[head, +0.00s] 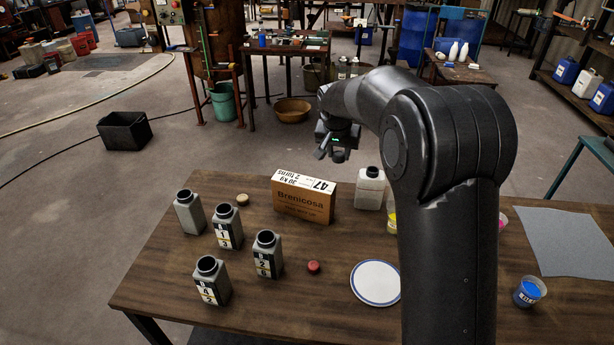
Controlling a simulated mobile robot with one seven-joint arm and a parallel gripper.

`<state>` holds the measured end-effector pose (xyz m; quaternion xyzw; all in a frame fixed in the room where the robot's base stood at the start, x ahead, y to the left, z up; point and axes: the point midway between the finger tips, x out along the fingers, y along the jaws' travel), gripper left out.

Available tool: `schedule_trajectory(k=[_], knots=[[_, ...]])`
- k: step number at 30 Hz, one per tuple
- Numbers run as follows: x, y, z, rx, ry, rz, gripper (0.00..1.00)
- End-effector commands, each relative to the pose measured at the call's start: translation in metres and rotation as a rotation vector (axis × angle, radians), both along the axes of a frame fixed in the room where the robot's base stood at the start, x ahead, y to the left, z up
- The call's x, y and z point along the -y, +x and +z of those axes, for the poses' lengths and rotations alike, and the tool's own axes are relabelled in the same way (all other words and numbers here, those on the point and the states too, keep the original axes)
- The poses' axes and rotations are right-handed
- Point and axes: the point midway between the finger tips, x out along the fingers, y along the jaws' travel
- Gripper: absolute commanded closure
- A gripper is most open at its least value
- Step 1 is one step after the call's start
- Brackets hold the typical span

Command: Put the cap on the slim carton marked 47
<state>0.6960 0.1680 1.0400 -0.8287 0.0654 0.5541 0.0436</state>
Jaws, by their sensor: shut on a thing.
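A brown carton (303,203) printed "Bremcosa" stands on the wooden table, with a white label on its top marked 47, 2 turns and 30 kg. My gripper (333,153) is above and behind the carton, apart from it. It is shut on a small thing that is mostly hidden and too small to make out.
Several grey square bottles with open dark necks, such as this one (267,254), stand at left. A pale bottle (370,188) stands right of the carton. A blue-rimmed plate (376,283), a blue cup (529,292) and a grey mat (570,240) lie right. My arm hides part of the table.

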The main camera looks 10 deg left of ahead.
Motion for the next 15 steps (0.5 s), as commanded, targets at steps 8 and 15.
schedule_trajectory(k=[8,15], knots=[[-0.064,0.010,-0.040,-0.002,-0.001,0.005,0.92],[-0.099,0.017,-0.060,0.000,0.000,0.002,0.92]])
